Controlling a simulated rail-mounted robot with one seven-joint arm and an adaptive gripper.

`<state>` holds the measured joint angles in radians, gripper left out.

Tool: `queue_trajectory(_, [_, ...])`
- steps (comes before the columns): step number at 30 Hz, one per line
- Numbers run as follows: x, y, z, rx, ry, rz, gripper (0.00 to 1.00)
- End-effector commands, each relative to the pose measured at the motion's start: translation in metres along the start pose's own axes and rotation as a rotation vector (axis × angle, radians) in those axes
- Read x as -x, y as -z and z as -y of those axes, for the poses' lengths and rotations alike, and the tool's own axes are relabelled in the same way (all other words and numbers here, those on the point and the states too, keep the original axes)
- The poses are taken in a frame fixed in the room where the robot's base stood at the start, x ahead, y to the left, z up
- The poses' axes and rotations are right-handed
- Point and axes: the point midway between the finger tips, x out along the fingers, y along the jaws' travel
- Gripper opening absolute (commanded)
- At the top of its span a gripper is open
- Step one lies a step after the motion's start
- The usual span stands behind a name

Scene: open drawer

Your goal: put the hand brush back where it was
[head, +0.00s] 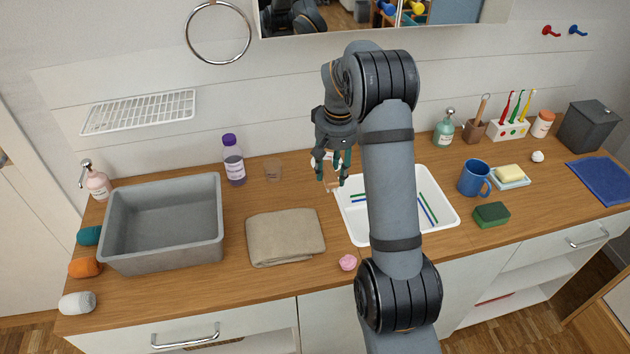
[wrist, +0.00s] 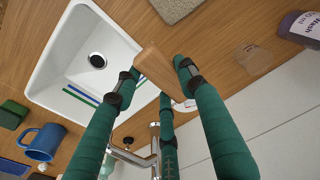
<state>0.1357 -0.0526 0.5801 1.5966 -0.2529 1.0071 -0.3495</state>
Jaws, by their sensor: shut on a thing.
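The hand brush (wrist: 155,68) shows in the wrist view as a wooden piece between my fingertips; its bristles cannot be clearly made out. My gripper (wrist: 157,74) has green fingers and is shut on it. In the head view my gripper (head: 332,176) points down over the back left corner of the white sink (head: 447,214), near the tap. The brush is mostly hidden by the fingers there. The sink (wrist: 52,74) also shows in the wrist view, below the brush.
Left of the sink lie a folded beige towel (head: 285,238) and a grey basin (head: 162,258). A purple-capped bottle (head: 233,164) and a clear cup (head: 273,170) stand behind. Right are a blue mug (head: 473,178), a green sponge (head: 491,214) and a soap dish (head: 511,182). A mirror cabinet hangs above.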

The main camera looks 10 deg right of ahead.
Motion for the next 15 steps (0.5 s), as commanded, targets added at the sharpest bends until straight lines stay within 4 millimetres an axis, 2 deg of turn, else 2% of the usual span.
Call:
queue_trajectory(6, [-0.031, 0.035, 0.033, 0.001, 0.0, 0.002, 0.16])
queue_trajectory(10, [-0.044, 0.047, 0.043, -0.001, 0.0, 0.001, 0.16])
queue_trajectory(15, [-0.053, 0.051, 0.048, -0.002, 0.0, 0.001, 0.16])
